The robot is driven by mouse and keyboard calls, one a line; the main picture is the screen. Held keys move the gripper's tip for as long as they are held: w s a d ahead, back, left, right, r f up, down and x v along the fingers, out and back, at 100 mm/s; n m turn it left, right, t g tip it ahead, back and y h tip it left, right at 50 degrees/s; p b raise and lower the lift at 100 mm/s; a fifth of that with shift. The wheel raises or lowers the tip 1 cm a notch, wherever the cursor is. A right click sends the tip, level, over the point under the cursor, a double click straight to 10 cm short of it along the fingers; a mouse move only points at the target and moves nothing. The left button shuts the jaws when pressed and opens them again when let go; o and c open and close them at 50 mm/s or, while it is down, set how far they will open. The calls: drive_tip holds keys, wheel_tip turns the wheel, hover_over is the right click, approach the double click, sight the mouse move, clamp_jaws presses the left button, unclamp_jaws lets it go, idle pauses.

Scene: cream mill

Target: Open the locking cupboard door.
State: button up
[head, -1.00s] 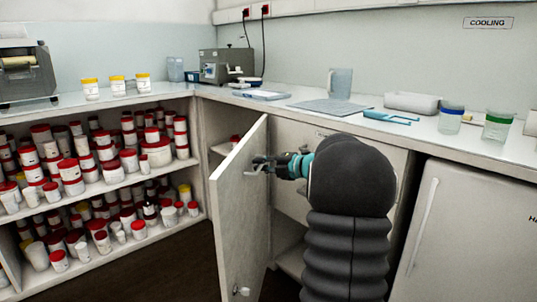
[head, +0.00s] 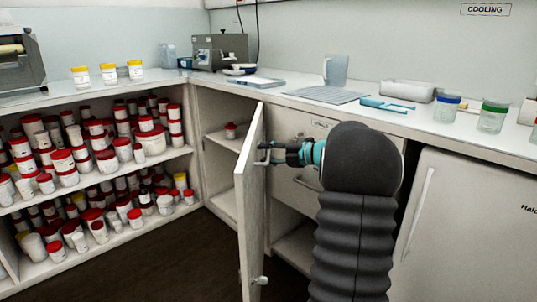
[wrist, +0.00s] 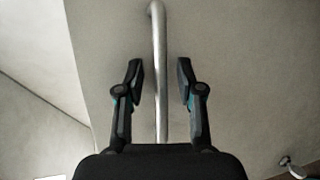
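The cupboard door (head: 248,205) stands swung out from the corner unit, seen nearly edge-on in the head view. Shelves and a small red-lidded jar (head: 231,131) show inside, left of it. The door's metal bar handle (wrist: 157,60) is on its outer face. My gripper (wrist: 159,78) is open, with one finger on each side of the bar and a visible gap on both sides. In the head view my gripper (head: 268,152) is at the handle, near the upper part of the door. A small metal fitting (head: 259,281) sits low on the door.
Shelves (head: 95,195) packed with red-lidded jars are at left. Drawers (head: 298,130) stand behind my arm, and a white fridge-like unit (head: 470,230) is at right. The worktop (head: 290,101) carries trays and jars. Dark floor lies clear left of the door.

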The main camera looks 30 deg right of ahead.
drive_tip(key=shift+s+d, duration=0.1)
drive_tip(key=shift+d, duration=0.05)
drive_tip(key=v, duration=1.2)
idle(0.4)
